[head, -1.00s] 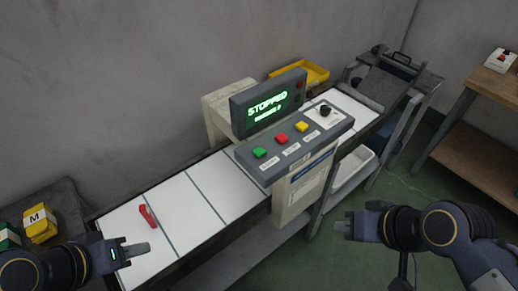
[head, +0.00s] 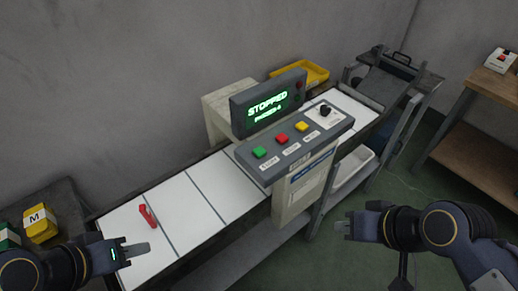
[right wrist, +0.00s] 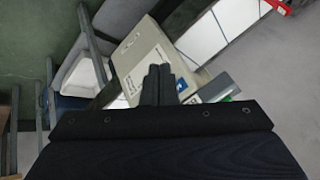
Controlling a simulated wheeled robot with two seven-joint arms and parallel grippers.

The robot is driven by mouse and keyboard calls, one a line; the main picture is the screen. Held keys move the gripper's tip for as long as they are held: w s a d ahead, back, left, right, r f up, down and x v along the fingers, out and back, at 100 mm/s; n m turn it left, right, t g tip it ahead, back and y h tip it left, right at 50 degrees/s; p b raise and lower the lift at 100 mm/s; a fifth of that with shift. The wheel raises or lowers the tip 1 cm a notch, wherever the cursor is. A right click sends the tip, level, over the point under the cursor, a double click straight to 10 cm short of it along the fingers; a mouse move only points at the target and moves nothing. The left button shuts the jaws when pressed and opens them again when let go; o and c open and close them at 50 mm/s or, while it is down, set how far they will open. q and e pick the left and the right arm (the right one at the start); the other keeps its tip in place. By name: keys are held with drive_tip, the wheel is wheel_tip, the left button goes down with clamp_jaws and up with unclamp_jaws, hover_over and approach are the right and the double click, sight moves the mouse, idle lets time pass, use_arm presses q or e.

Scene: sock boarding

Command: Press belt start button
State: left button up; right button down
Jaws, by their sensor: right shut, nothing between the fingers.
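The control panel (head: 294,147) stands over the white belt (head: 204,206). It carries a green button (head: 259,152), a red button (head: 281,139), a yellow button (head: 302,127) and a black knob (head: 325,110). The screen (head: 267,108) above reads STOPPED, with a smaller line too blurred to read surely. My right gripper (head: 345,226) is shut and empty, to the right of the panel and apart from it. In the right wrist view the shut fingers (right wrist: 157,82) show in front of the machine's side (right wrist: 142,60). My left gripper (head: 136,250) is over the belt's near end; its jaw state is unclear.
A red object (head: 148,215) lies on the belt near my left gripper. Yellow packs (head: 40,224) sit at the far left. A yellow tray (head: 312,73) is behind the machine. A wooden table (head: 490,130) with a small button box (head: 501,61) stands at right.

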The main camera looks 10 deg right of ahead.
drive_tip(key=w+a+r+n, duration=0.1)
drive_tip(key=w+r+n, duration=0.3)
drive_tip(key=w+n, duration=0.1)
wheel_tip(320, 180, up, 10)
drive_tip(key=n+t+y+p, duration=0.1)
drive_tip(key=n+y+p, duration=0.15)
drive_tip(key=n, duration=1.15)
hover_over(264, 153)
drive_tip(key=shift+r, duration=0.1)
wheel_tip(264, 153, down, 8)
drive_tip(key=b, duration=0.6)
drive_tip(key=shift+f+b, duration=0.4)
drive_tip(key=shift+f, duration=0.05)
drive_tip(key=shift+f+b, duration=0.4)
drive_tip(key=shift+b, duration=0.2)
